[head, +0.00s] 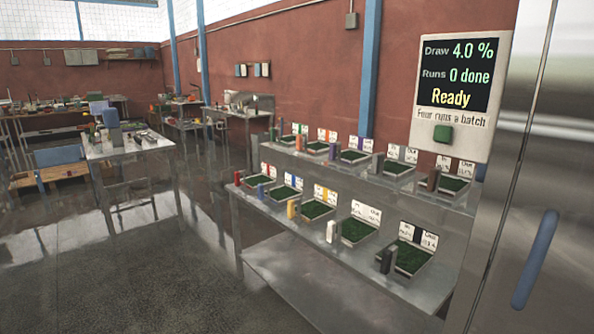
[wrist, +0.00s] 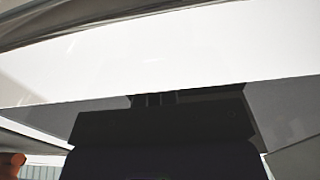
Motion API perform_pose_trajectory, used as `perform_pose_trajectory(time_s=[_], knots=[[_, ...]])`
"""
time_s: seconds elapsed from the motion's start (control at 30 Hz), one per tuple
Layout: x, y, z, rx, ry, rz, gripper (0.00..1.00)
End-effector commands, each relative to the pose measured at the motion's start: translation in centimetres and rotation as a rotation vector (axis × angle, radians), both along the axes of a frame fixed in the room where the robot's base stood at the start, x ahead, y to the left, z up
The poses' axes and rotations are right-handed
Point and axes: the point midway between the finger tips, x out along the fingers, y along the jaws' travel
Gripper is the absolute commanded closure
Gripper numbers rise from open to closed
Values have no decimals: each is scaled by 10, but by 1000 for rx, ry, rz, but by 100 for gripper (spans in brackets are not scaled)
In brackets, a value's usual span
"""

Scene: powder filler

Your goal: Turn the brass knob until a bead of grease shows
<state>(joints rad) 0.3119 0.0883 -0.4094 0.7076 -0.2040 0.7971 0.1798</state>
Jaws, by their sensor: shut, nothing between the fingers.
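No brass knob and no bead of grease can be made out in either view. My gripper (wrist: 155,100) shows as a dark shape in the wrist view, its short fingers shut and empty. A broad, plain white surface (wrist: 150,65) fills the view beyond it; I cannot tell what it belongs to or whether the fingers touch it. My gripper is not in the head view.
A two-level steel bench (head: 262,218) holds several green-filled trays with coloured blocks and cards. A steel door (head: 560,130) with a blue handle (head: 535,260) stands close at right. A white-topped table (head: 150,148) is at left. Open floor (head: 100,270) lies in the left foreground.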

Motion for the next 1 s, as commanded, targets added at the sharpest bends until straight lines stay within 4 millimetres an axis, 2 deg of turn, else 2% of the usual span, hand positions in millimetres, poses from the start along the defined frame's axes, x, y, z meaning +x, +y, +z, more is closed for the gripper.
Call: perform_pose_trajectory(time_s=[0.03,0.4,1.0], knots=[[7,-2,-4,0,5,1,100],[14,4,-4,-1,4,5,100],[17,6,-7,6,10,7,100]])
